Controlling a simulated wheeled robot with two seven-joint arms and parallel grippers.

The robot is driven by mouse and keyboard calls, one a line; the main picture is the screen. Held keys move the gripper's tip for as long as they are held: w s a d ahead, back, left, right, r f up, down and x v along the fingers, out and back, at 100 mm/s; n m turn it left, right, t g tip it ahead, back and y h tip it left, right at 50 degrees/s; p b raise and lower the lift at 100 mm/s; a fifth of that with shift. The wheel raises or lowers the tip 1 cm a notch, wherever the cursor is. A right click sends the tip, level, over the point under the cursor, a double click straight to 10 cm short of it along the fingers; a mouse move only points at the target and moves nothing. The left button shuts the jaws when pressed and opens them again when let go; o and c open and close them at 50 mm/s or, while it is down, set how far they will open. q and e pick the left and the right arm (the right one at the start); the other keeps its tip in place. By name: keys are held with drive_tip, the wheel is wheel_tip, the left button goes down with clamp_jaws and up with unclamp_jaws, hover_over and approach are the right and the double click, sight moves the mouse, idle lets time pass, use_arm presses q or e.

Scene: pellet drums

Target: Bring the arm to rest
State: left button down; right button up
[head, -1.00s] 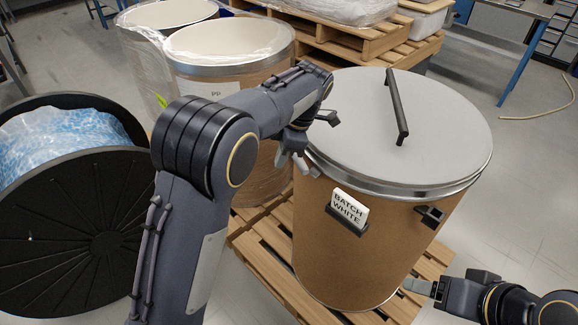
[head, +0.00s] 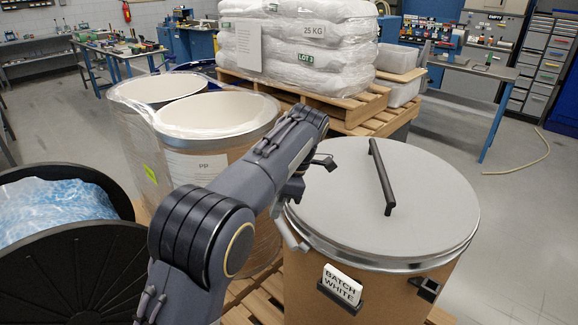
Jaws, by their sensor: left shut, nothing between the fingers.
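My left arm comes in from the lower left. Its gripper (head: 293,237) points down at the left rim of the closed drum, shut and empty, with its tips partly hidden by the wrist and close to the rim. I cannot tell whether they touch it. The closed drum (head: 400,285) is brown with a grey lid (head: 335,190), a black bar handle (head: 381,178) on top and a card (head: 342,283) reading "BATCH WHITE" on its side. My right gripper is out of view.
Two open, film-wrapped drums (head: 218,112) stand behind my left arm. A black drum with blue-white contents (head: 55,212) is at left, its black lid (head: 75,275) leaning in front. White sacks (head: 295,55) lie on pallets (head: 345,112) behind. Floor at right is clear except a hose (head: 520,168).

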use_arm(q)
drive_tip(key=s+a+r+m+t+h, duration=0.1)
drive_tip(key=s+a+r+m+h, duration=0.1)
drive_tip(key=s+a+m+h, duration=0.8)
drive_tip(key=s+a+f+m+t+y, duration=0.1)
drive_tip(key=s+f+m+t, duration=0.2)
drive_tip(key=s, duration=0.7)
drive_tip(key=s+a+f+m+t+y, duration=0.1)
drive_tip(key=s+a+f+m+t, duration=0.1)
drive_tip(key=s+m, duration=0.4)
drive_tip(key=s+f, duration=0.1)
drive_tip(key=s, duration=0.4)
drive_tip(key=shift+f+m+t+y, duration=0.3)
drive_tip(key=shift+f+t+y, duration=0.1)
